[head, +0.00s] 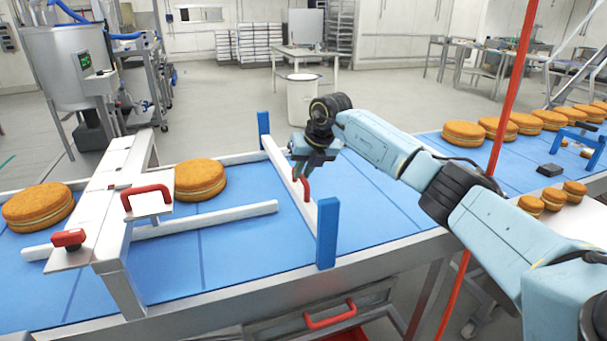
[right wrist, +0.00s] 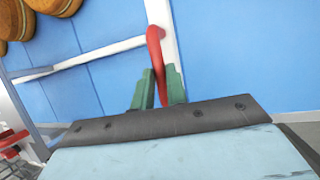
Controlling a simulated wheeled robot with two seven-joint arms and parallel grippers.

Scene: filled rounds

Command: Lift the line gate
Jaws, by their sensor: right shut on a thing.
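The line gate (head: 276,158) is a white bar across the blue belt between two blue posts (head: 327,233). It sits low, near the belt; I cannot tell if it touches. Its red handle (head: 306,190) stands on the bar. My right gripper (head: 301,172) reaches in from the right and is shut on this handle. In the right wrist view the green fingertips (right wrist: 158,90) are on either side of the red handle (right wrist: 154,42), with the white bar (right wrist: 160,12) behind. My left gripper is not in view.
Filled rounds (head: 200,179) lie on the belt left of the gate, around a white bridge (head: 120,195) with a red handle. A white guide rail (head: 210,218) runs along the belt. More rounds (head: 463,133) stand at the right. A red upright pole (head: 509,90) crosses near my right arm.

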